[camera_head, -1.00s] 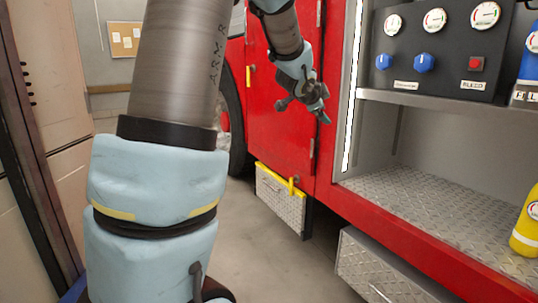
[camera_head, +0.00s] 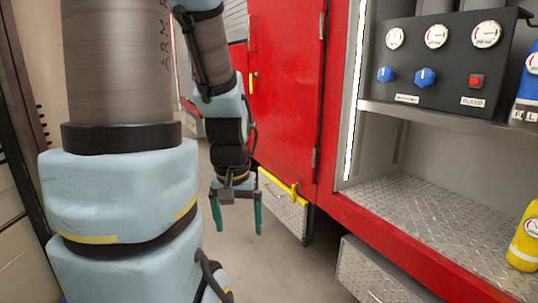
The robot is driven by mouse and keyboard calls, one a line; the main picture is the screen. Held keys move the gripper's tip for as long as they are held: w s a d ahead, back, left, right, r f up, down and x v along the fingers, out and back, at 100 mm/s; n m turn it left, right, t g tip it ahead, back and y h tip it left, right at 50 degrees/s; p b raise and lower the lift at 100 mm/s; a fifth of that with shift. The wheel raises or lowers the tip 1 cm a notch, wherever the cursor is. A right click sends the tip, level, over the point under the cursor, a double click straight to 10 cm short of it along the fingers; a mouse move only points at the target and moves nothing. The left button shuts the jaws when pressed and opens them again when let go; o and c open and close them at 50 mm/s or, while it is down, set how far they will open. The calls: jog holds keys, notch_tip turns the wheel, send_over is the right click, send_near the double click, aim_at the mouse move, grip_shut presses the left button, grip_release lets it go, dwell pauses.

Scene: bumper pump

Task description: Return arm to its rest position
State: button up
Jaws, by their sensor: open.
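My gripper (camera_head: 238,222) hangs at the end of my arm, left of the red truck's side. Its two teal fingers point down and stand apart, with nothing between them. My arm is bent, with the forearm running down in front of the red door (camera_head: 288,90). The gripper is apart from the truck and from the yellow-edged box in the picture; the exact distance is hard to tell.
An open compartment (camera_head: 430,205) with a diamond-plate floor is at right. Above it is a black panel (camera_head: 440,60) with gauges, blue knobs and a red button. A yellow cylinder (camera_head: 526,240) stands at the right edge. A metal box (camera_head: 284,205) with yellow trim sits low.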

notch_tip(320, 180, up, 17)
jog(key=p, duration=1.5)
jog(key=shift+r+p, duration=0.2)
jog(key=shift+p, duration=0.15)
